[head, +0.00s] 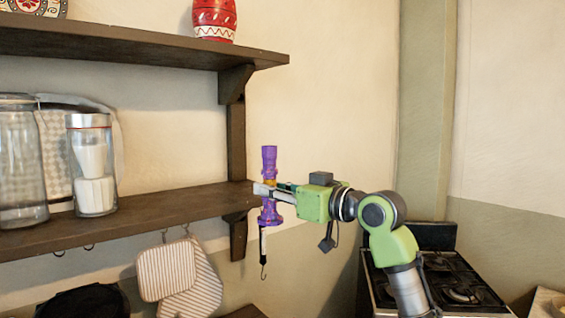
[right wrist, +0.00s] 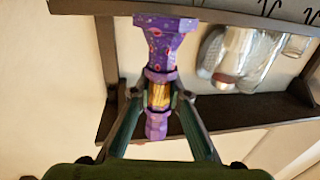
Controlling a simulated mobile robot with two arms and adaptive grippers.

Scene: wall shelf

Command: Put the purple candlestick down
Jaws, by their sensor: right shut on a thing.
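The purple candlestick (head: 269,213) is upright in the head view, just off the right end of the lower shelf (head: 150,212). My right gripper (head: 268,189) comes in from the right and is shut around its middle. In the right wrist view the candlestick (right wrist: 160,50) shows its spotted wide base at the top and a gold band (right wrist: 159,95) between the two fingers. In the head view its base hangs at about the shelf's height; I cannot tell how far it is from the shelf edge. My left gripper is not in view.
Glass jars (head: 93,165) stand on the lower shelf's left part; its right part is bare. The upper shelf (head: 130,45) with a red vase (head: 214,20) is above. Striped oven mitts (head: 178,275) hang below. A stove (head: 455,285) stands at lower right.

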